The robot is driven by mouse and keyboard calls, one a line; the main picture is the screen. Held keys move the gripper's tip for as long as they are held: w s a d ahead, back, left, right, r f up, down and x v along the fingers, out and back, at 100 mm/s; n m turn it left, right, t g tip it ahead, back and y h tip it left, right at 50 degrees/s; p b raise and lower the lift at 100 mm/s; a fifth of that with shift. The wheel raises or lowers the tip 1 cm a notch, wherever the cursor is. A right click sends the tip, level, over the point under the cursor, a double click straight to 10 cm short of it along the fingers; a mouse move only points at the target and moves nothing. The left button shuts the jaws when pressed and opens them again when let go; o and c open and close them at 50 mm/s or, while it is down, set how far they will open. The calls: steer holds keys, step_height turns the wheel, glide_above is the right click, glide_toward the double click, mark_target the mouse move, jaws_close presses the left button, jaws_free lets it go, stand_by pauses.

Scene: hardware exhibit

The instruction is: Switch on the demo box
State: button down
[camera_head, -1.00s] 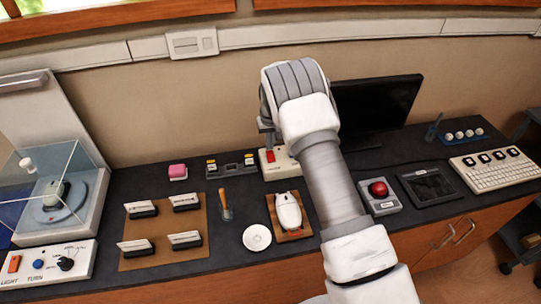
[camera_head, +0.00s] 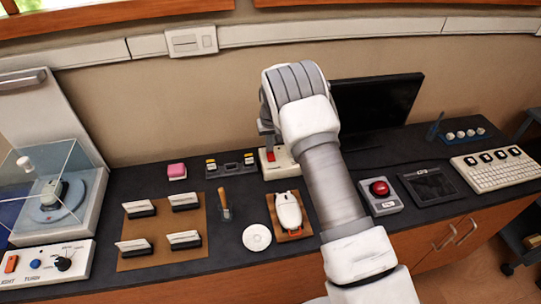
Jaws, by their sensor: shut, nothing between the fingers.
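The demo box (camera_head: 283,167) is a small cream box with a red switch (camera_head: 270,156) on its top left. It stands near the back of the dark counter, left of the monitor. My arm hangs over it from the right and hides part of its right side. My gripper (camera_head: 267,143) is shut and empty, pointing down at or just above the red switch. I cannot tell whether the fingertips touch the switch, or which way the switch is tipped.
A white mouse-like device on a brown pad (camera_head: 289,214) lies in front of the box. A black two-part stand (camera_head: 231,164) is to its left, the monitor (camera_head: 378,108) to its right. A red button box (camera_head: 380,194) is right of my arm.

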steer(key=shift+f, duration=0.25)
steer(key=shift+r+p, duration=1.2)
steer(key=shift+r, duration=2.35)
